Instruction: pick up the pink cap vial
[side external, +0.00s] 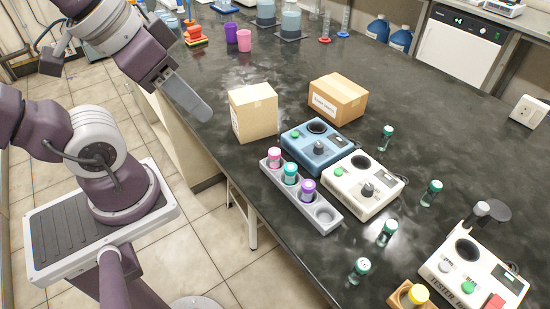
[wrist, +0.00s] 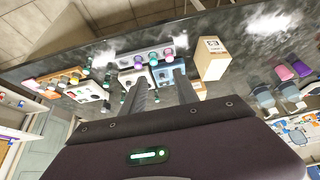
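The pink cap vial (side external: 274,153) stands upright in the left end slot of a grey rack (side external: 323,215) on the dark bench. A teal cap vial (side external: 290,170) and a purple cap vial (side external: 307,187) stand beside it, and the right end slot is empty. The pink cap also shows small in the wrist view (wrist: 168,52). My gripper (side external: 201,110) is up and left of the rack, near the bench edge, well apart from the vial. In the wrist view its two fingers (wrist: 162,77) are spread with nothing held between them.
A blue device (side external: 312,152) and a white device (side external: 360,190) stand directly behind the rack. Two cardboard boxes (side external: 254,110) (side external: 338,98) stand farther back. Several green cap vials (side external: 386,232) stand to the right. The bench edge runs along the rack's near side.

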